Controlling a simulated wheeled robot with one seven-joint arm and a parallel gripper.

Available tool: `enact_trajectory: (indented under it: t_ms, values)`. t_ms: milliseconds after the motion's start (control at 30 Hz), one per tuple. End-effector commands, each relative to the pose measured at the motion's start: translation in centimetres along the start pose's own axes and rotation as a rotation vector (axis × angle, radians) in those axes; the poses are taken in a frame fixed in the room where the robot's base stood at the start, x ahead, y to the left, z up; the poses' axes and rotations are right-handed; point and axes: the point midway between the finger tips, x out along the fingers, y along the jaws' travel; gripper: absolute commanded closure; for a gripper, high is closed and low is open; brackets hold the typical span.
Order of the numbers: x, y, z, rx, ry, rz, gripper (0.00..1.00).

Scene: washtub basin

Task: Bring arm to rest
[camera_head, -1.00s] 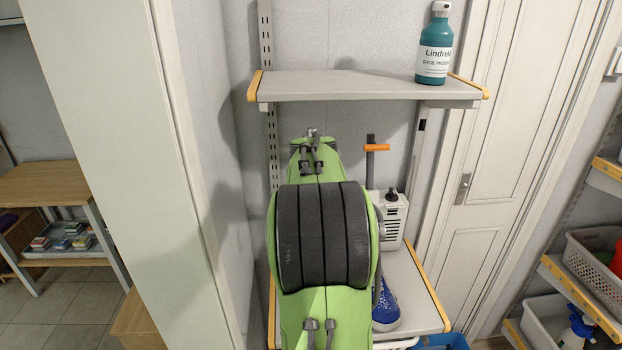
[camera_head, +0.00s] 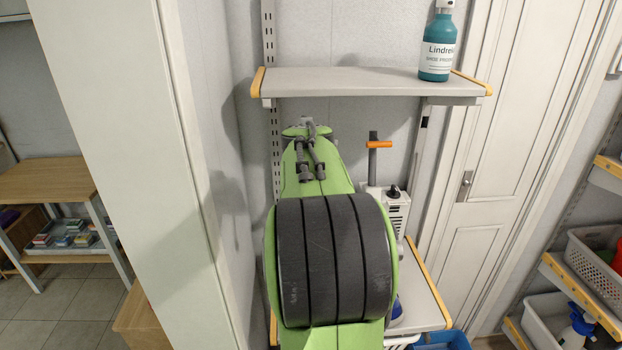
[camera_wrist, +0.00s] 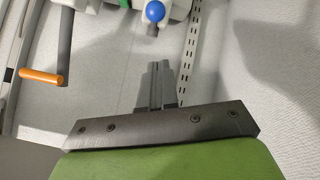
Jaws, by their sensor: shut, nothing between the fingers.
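My green arm with its wide dark band fills the middle of the head view, in front of a wall shelf (camera_head: 345,83). The fingers point toward the grey wall and touch nothing that I can see.
A teal bottle (camera_head: 437,45) stands on the upper shelf. A white device (camera_head: 397,210) with an orange handle (camera_head: 379,145) stands behind my arm, right of it. A white panel (camera_head: 115,120) rises close on the left. Baskets (camera_head: 595,255) sit on shelves at right.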

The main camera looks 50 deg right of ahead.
Motion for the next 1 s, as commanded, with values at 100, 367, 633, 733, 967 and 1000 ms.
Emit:
enact_trajectory:
  t_ms: [100, 367, 633, 733, 967, 1000]
  values:
    - [-3.0, -0.2, 0.2, -0.001, 0.002, -0.001, 1.0]
    - [-6.1, -0.1, 0.3, -0.001, -0.002, -0.001, 1.0]
    - [-6.1, -0.1, 0.3, -0.001, -0.003, -0.001, 1.0]
    - [-6.7, -1.3, 0.6, -0.003, -0.002, -0.027, 1.0]
    - [-14.8, -14.2, 6.9, -0.075, -0.035, -0.338, 1.0]
    - [-16.3, -16.1, 8.8, -0.096, -0.05, -0.389, 1.0]
